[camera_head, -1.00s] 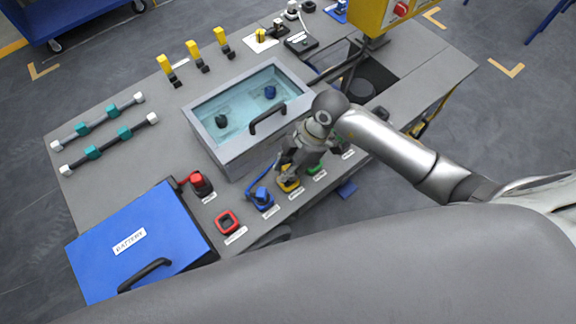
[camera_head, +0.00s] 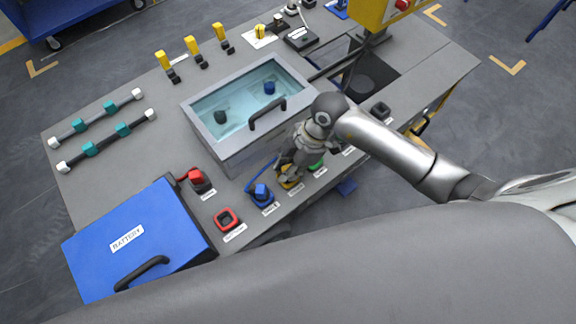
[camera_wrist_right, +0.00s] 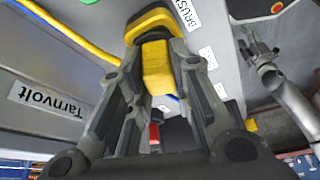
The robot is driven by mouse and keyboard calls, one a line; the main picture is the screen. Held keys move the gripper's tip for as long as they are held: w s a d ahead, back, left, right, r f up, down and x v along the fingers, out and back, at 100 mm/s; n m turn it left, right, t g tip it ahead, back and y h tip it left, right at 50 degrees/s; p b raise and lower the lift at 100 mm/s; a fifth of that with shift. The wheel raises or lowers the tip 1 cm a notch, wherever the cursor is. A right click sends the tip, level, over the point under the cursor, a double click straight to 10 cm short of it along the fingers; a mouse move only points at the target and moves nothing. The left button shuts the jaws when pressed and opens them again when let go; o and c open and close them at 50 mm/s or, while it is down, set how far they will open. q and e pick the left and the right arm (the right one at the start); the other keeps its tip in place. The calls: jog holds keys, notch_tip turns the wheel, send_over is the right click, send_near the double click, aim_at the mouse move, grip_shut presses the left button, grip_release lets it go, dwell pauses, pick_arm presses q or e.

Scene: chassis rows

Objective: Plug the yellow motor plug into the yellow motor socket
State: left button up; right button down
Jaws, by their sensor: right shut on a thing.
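The yellow motor plug (camera_wrist_right: 157,68) is between the fingers of my right gripper (camera_wrist_right: 157,78), which is shut on it. The yellow motor socket (camera_wrist_right: 152,22), a yellow frame with a dark inside, is directly at the plug's far end. How deep the plug sits in it cannot be told. In the head view my right gripper (camera_head: 289,171) points down at the yellow socket (camera_head: 288,184) on the bench's front edge and hides the plug. An arm at the right of the wrist view, likely my left, ends in a small gripper (camera_wrist_right: 258,46); its jaws are unclear.
A blue plug (camera_head: 261,192) with its cable stands just left of my right gripper, and a green socket (camera_head: 317,165) just right. Red connectors (camera_head: 197,177), a blue battery box (camera_head: 95,245) and a glass-lidded bin (camera_head: 220,155) are nearby. A yellow cable (camera_wrist_right: 70,33) runs along the wrist view.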

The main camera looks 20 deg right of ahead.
jog(key=shift+f, duration=0.15)
jog(key=c, duration=1.2)
grip_release()
jog(key=shift+c, duration=0.2)
jog(key=shift+o, duration=0.2)
jog(key=v, duration=1.2)
